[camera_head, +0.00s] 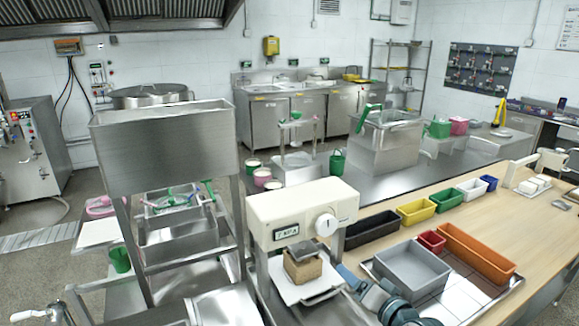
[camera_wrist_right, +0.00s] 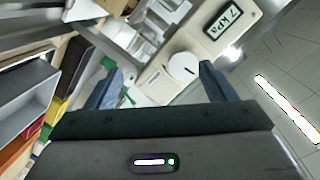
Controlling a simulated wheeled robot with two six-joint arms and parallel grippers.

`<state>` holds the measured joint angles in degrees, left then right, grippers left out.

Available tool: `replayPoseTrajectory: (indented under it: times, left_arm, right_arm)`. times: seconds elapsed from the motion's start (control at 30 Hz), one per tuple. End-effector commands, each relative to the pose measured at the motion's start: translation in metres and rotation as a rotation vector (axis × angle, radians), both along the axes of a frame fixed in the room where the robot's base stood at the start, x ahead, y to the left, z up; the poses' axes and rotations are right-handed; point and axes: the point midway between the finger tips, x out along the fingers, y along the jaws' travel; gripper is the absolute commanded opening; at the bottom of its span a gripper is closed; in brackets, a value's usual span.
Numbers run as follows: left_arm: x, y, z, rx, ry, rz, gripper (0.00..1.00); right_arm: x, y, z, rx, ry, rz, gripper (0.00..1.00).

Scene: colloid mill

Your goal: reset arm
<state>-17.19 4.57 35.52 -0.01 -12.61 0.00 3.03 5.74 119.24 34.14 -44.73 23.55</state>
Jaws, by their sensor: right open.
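My right gripper (camera_head: 364,280) is low in the middle of the head view, beside the cream press-like device (camera_head: 300,212). Its blue-grey fingers stand apart with nothing between them. In the right wrist view the two fingers of the gripper (camera_wrist_right: 160,76) are spread wide, with the device's white dial (camera_wrist_right: 183,66) and kPa display (camera_wrist_right: 230,17) beyond them. A brown block (camera_head: 302,270) with a grey piece on top sits on the device's white plate (camera_head: 318,291), left of the gripper and apart from it. My left gripper is not in view.
A grey bin (camera_head: 412,268) stands in a tray right of my gripper, with red (camera_head: 431,241) and orange (camera_head: 478,252) bins beside it. Black, yellow, green, white and blue bins line the wooden table (camera_head: 520,195). A tall steel hopper (camera_head: 165,150) stands left.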

Motion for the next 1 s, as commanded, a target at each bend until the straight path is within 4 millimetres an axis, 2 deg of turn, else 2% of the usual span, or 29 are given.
replayPoseTrajectory:
  times: [0.03, 0.1, 0.2, 0.3, 0.5, 0.83, 1.0]
  left_arm:
    - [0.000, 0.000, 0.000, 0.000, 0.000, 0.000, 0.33]
    - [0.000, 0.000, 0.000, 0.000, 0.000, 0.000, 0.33]
    - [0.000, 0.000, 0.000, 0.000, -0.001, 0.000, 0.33]
    - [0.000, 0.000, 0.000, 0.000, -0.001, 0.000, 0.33]
    - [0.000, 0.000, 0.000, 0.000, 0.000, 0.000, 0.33]
    - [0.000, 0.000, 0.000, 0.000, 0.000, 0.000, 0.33]
    - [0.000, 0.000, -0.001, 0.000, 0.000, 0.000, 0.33]
  right_arm:
    - [-0.023, -0.001, -0.027, -0.083, 0.065, 0.008, 0.77]
    - [-0.060, -0.005, -0.063, -0.224, 0.166, 0.027, 0.77]
    - [-0.118, -0.016, -0.108, -0.422, 0.320, 0.061, 0.77]
    - [-0.167, -0.029, -0.136, -0.570, 0.447, 0.095, 0.77]
    - [-0.240, -0.050, -0.162, -0.758, 0.631, 0.150, 0.77]
    - [-0.333, -0.077, -0.174, -0.956, 0.870, 0.230, 0.77]
    - [-0.321, -0.081, -0.213, -0.955, 0.886, 0.233, 0.77]
